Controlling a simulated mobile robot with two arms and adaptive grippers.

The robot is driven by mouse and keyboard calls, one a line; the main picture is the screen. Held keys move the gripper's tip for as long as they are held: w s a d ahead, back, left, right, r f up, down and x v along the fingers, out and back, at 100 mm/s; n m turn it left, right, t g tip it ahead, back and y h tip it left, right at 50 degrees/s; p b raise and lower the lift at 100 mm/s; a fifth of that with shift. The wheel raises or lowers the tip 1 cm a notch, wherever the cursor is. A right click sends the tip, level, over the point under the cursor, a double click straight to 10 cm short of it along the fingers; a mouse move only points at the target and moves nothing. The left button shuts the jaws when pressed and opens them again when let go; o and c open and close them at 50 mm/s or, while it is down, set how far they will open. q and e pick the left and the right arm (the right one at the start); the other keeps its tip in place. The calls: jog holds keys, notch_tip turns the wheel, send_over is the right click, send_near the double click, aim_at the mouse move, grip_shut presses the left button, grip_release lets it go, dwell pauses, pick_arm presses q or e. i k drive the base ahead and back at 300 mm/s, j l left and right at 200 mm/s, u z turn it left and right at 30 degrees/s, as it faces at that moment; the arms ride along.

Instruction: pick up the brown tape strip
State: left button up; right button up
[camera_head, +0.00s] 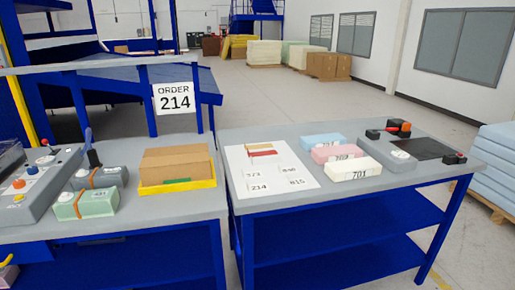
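A small brown strip (259,147) lies near the far edge of a white sheet (295,166) on the right table. A dark red strip (263,154) lies just in front of it, close beside it. The brown strip looks flat and uncovered. Neither of my grippers shows in the head view.
Number labels lie on the sheet. Blue (323,142), pink (335,153) and white (354,170) foam blocks stand right of it, then a grey device (388,153). A cardboard block (174,164) sits in a yellow tray (178,187) on the left table (140,213). A gap separates the tables.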

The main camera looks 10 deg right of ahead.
aim_at(269, 145)
jog(key=i+l+u, duration=0.35)
jog(key=l, duration=0.2)
jog(key=i+l+u, duration=0.35)
jog(key=l, duration=0.3)
